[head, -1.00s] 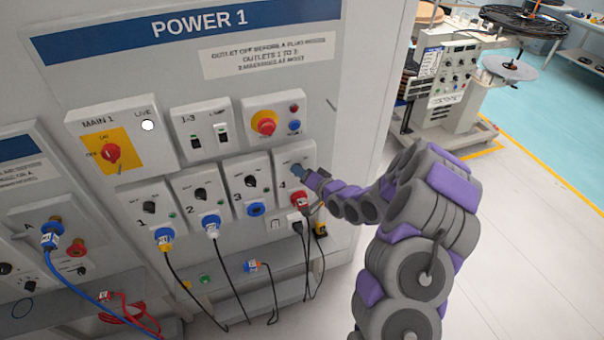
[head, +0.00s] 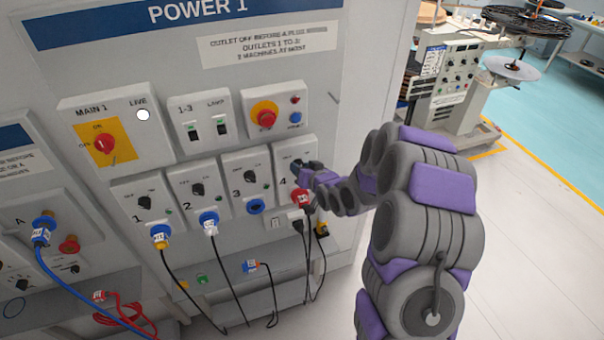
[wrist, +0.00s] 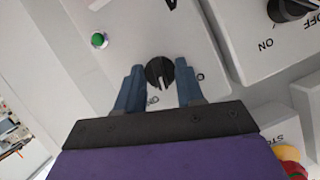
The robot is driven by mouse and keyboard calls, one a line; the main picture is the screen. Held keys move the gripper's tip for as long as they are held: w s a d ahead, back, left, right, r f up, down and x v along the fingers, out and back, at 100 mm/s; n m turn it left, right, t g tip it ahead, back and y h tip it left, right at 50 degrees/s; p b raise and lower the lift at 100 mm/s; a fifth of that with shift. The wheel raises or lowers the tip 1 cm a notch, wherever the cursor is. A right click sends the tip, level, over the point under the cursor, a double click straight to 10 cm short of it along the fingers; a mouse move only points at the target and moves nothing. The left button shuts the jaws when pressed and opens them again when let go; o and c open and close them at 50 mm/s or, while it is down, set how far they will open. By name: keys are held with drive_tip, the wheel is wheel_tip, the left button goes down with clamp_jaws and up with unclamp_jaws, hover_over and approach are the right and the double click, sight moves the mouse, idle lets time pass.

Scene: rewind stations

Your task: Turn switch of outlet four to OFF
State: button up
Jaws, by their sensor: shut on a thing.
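The outlet four panel (head: 283,198) is at the right end of the lower row, with a red plug (head: 300,197) in its socket. Its black switch knob (wrist: 160,73) shows in the wrist view, between the two blue fingers of my gripper (wrist: 160,86). My gripper is shut on the knob. The knob's white mark points down in the wrist view, toward the fingers' base. An ON label (wrist: 152,100) is partly visible below it, and another label at its right is partly hidden by a finger. In the head view my gripper (head: 300,170) covers the knob.
Outlet three (head: 246,185), with its own black knob, stands directly left. A red and yellow emergency button (head: 265,115) sits above. Cables hang below the sockets. A green button (wrist: 99,40) is near the knob. Open floor (head: 520,230) lies to the right.

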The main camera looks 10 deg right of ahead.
drive_tip(key=n+h+b, duration=0.1)
drive_tip(key=n+b, duration=0.1)
drive_tip(key=b, duration=0.1)
drive_tip(key=n+h+b, duration=0.2)
drive_tip(key=n+b, duration=0.1)
drive_tip(key=b, duration=0.1)
drive_tip(key=n+h+b, duration=0.2)
drive_tip(key=b, duration=0.1)
drive_tip(key=shift+s+a+f+n+t, duration=0.1)
drive_tip(key=shift+a+f+n+t, duration=0.2)
drive_tip(key=shift+a+t, duration=0.1)
drive_tip(key=shift+r+b, duration=0.1)
drive_tip(key=shift+b, duration=0.25)
drive_tip(key=o, duration=1)
drive_tip(key=shift+a, duration=0.1)
drive_tip(key=shift+o, duration=0.2)
drive_tip(key=shift+r, duration=0.1)
